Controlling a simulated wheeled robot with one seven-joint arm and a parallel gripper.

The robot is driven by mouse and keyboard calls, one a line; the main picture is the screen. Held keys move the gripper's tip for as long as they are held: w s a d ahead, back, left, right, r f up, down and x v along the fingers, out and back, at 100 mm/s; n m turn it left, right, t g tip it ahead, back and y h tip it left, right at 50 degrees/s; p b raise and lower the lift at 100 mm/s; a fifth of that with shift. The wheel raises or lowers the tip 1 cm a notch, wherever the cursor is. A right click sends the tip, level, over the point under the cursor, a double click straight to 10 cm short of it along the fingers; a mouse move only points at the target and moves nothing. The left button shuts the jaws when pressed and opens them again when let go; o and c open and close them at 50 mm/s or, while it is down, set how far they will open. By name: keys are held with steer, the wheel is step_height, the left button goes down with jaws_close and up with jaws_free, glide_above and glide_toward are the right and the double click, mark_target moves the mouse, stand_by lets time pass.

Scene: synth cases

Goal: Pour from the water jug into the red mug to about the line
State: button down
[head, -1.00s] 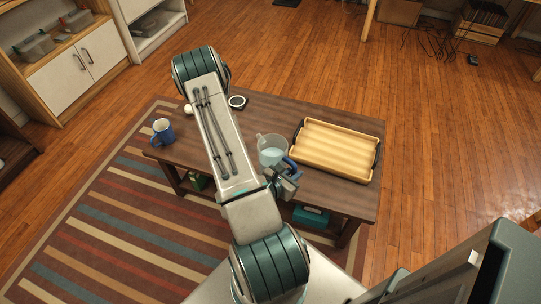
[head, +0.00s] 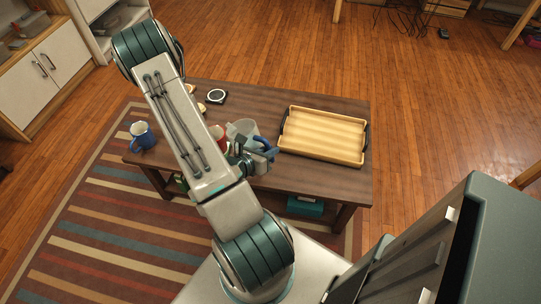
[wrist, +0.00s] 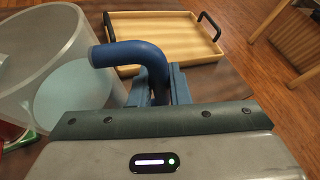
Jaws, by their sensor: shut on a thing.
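The water jug (head: 243,128) is clear, with a blue handle (wrist: 130,50). My gripper (head: 253,152) is shut on that handle, and its fingers show around it in the wrist view (wrist: 160,92). The jug body (wrist: 40,62) fills the left of the wrist view, with pale water inside. I cannot tell how far it is tilted or its height above the table. The red mug (head: 218,136) is just left of the jug, partly hidden by my arm. A red sliver of it shows at the wrist view's left edge (wrist: 8,132). The line is not visible.
A wooden tray (head: 322,156) with dark handles lies on the right of the dark table (head: 340,183). A round black-and-white item (head: 216,97) lies near the back edge. The table between tray and back edge is clear.

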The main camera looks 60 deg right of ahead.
mark_target(260, 145)
steer(key=shift+w+f+n+b, duration=0.1)
steer(key=shift+w+n+b, duration=0.2)
steer(key=shift+w+b, duration=1.2)
steer(key=b, duration=0.4)
steer(key=shift+g+b, duration=0.3)
steer(key=shift+w+r+n, duration=0.15)
steer(key=shift+r+n, duration=0.15)
steer(key=shift+r, duration=0.05)
steer(key=shift+w+p, duration=0.15)
steer(key=shift+p, duration=0.25)
steer(key=shift+f, duration=0.1)
